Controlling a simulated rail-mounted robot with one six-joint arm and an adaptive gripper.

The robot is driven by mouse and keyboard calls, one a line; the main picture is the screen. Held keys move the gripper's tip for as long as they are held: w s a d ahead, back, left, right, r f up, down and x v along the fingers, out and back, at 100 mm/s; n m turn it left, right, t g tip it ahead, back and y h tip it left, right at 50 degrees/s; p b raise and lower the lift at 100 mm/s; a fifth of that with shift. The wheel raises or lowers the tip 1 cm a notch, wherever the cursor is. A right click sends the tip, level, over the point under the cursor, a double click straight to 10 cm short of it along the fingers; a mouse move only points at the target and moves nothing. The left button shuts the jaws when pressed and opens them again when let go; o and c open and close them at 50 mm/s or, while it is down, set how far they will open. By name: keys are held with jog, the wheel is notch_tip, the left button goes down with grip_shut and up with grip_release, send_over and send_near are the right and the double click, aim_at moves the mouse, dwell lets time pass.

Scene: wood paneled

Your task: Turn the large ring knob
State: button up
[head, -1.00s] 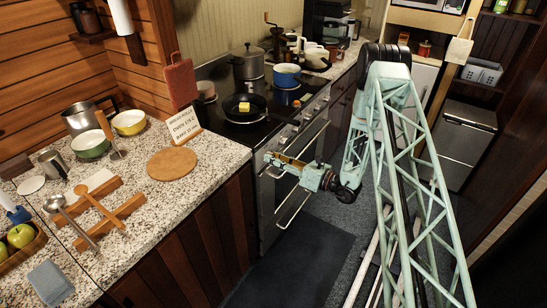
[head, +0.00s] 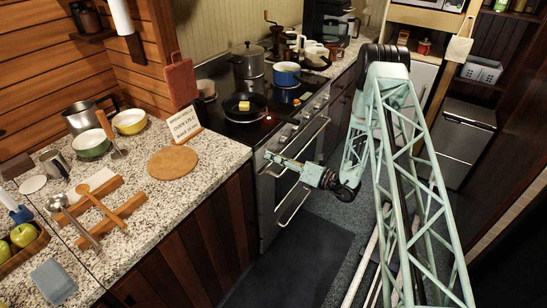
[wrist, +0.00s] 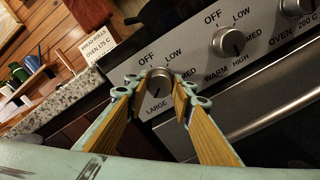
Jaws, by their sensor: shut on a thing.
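The large ring knob (wrist: 158,80) is on the steel front panel of the stove, marked OFF, LOW, MED and LARGE around it. My gripper (wrist: 157,88) has its two yellow-lined fingers on either side of the knob and is shut on it. Its exact pointer direction is hard to read. In the head view my gripper (head: 268,157) reaches left to the stove front, and the fingers hide the knob there. The stove (head: 232,124) has a black glass top with a small red light near its front left corner.
A second knob (wrist: 229,42) and the oven knob (wrist: 296,6) sit to the right on the panel. The oven handle (head: 293,205) runs below. A frying pan (head: 243,106) with a yellow block and a blue pot (head: 286,75) stand on the stove. The granite counter (head: 215,150) is left.

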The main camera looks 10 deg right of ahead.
jog(key=shift+f, duration=0.1)
jog(key=o, duration=0.8)
jog(key=shift+o, duration=0.2)
jog(key=shift+d, duration=0.1)
jog(key=v, duration=1.2)
jog(key=shift+r, duration=0.25)
